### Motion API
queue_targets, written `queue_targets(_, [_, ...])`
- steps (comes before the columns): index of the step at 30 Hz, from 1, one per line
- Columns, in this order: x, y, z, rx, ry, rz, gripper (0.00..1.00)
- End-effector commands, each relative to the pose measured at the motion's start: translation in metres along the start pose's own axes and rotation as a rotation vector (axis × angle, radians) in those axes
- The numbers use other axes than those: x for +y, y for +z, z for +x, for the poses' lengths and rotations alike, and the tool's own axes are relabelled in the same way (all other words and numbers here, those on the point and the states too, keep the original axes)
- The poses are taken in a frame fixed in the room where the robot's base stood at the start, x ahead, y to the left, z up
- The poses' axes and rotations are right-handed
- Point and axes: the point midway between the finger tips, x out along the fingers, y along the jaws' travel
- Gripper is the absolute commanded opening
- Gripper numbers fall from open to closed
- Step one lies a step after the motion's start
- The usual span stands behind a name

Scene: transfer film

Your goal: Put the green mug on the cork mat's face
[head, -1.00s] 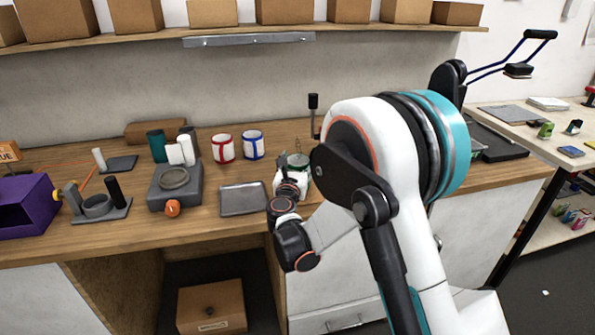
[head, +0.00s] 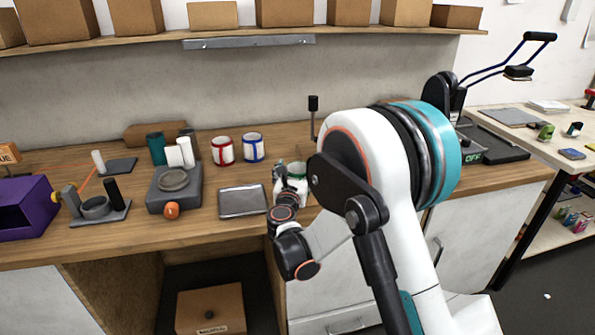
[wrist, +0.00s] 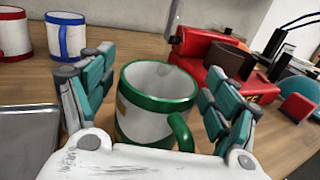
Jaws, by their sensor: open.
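The green mug (wrist: 155,105) is white with a green rim and a green handle. It stands upright on the wooden bench, and its handle points toward my wrist camera. My gripper (wrist: 154,88) is open, with one teal-padded finger on each side of the mug. Whether either finger touches it I cannot tell. In the head view the mug (head: 297,169) shows only in part, behind my gripper (head: 287,186). I cannot make out a cork mat in either view.
A grey tray (head: 243,201) lies left of my gripper. A red-banded mug (head: 223,150) and a blue-banded mug (head: 253,147) stand behind it. In the wrist view a red machine (wrist: 225,62) stands just beyond the green mug. Dark equipment (head: 490,144) sits at the bench's right.

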Motion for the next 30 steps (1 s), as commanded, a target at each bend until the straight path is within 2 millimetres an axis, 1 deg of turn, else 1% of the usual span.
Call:
queue_targets(2, [0.0, 0.004, 0.0, 0.0, 0.0, 0.0, 0.81])
queue_targets(5, [0.001, 0.004, -0.014, 0.0, 0.001, 0.0, 0.81])
queue_targets(8, [0.001, 0.005, -0.033, 0.0, 0.003, 0.0, 0.81])
queue_targets(12, [0.001, 0.005, -0.064, 0.0, 0.003, 0.0, 0.81])
queue_targets(18, [0.001, 0.004, -0.099, 0.0, 0.002, 0.0, 0.81])
queue_targets(21, [0.001, 0.003, -0.111, 0.0, 0.002, 0.0, 0.81])
queue_targets(24, [0.0, 0.003, -0.117, 0.0, 0.001, 0.0, 0.81])
queue_targets(30, [0.0, 0.002, -0.12, 0.0, -0.001, 0.0, 0.81])
